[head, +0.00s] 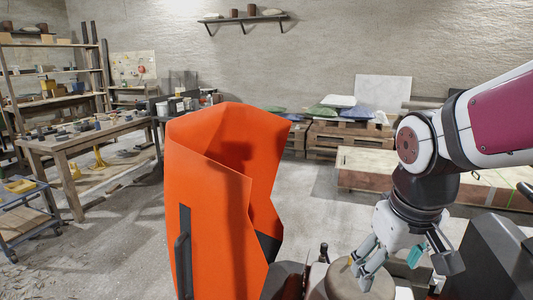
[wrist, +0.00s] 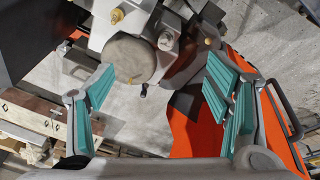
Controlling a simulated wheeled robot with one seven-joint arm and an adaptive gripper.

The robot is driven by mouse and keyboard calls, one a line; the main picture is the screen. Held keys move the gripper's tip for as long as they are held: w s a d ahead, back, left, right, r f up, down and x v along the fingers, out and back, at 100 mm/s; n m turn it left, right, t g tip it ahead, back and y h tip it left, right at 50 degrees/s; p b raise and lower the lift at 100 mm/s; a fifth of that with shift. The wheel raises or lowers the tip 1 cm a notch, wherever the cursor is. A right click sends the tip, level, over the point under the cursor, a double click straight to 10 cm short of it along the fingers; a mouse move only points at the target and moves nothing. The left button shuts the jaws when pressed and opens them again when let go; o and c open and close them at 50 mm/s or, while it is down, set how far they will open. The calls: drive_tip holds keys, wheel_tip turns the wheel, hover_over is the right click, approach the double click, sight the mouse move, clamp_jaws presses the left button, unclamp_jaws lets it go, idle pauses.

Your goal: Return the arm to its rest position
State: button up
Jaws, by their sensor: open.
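My gripper (head: 388,268) hangs at the end of my bent arm, low at the right in the head view. Its fingers point down and stand apart, with teal pads on their inner faces. In the wrist view my gripper (wrist: 160,82) shows one finger on each side with a wide gap between them. Nothing is held between the pads. A grey, round-topped part lies beyond the gap, close to the fingers in the head view; whether they touch it I cannot tell.
A wooden workbench (head: 88,137) with small items stands at the left, near a trolley (head: 27,222) and shelves (head: 45,72). Stacked pallets (head: 323,140) and a long low wooden box (head: 360,172) lie behind my arm.

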drive_tip(key=s+r+m, duration=0.1)
drive_tip(key=s+r, duration=0.1)
drive_tip(key=s, duration=0.4)
drive_tip(key=s+r+m+t+p, duration=0.1)
drive_tip(key=s+r, duration=0.1)
drive_tip(key=s, duration=0.5)
drive_tip(key=shift+s+a+r+t+y+p, duration=0.2)
drive_tip(key=shift+a+r+t+y+p, duration=0.1)
drive_tip(key=shift+a+r+y, duration=0.1)
